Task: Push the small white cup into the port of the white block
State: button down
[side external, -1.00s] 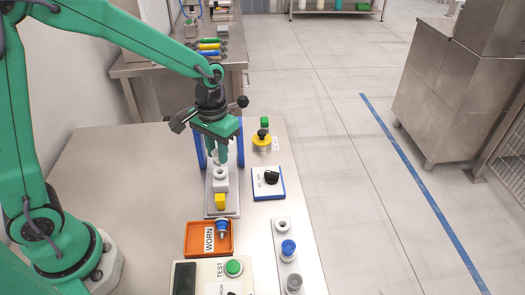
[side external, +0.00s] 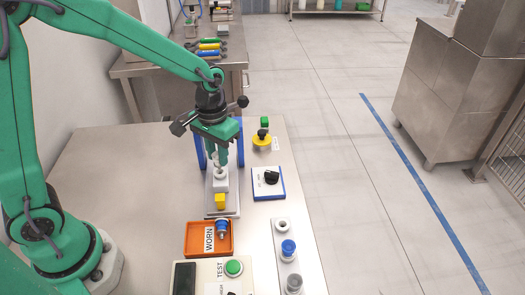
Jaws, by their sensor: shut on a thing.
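The white block (side external: 221,184) stands on a grey base plate (side external: 231,210), with a yellow part (side external: 220,201) at its near side. My gripper (side external: 218,167) points down right above the block. It is shut on the small white cup (side external: 216,159), which shows only as a pale patch between the green fingers. The block's port is on its top, mostly covered by the fingers. I cannot tell whether the cup touches the port or how deep it sits.
A blue frame (side external: 200,147) stands behind the block. An orange WORN tray (side external: 190,250) holds a blue-and-silver fitting (side external: 222,229). A blue-edged knob panel (side external: 262,192), a yellow round part (side external: 262,146), a parts rack (side external: 280,262) and a green-buttoned TEST box (side external: 210,272) surround it. Bare table lies left.

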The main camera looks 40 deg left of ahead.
jog(key=shift+f, duration=1.25)
dwell(1.5)
jog(key=c, duration=1.1)
grip_release()
jog(key=shift+r, duration=0.2)
jog(key=shift+r, duration=2.85)
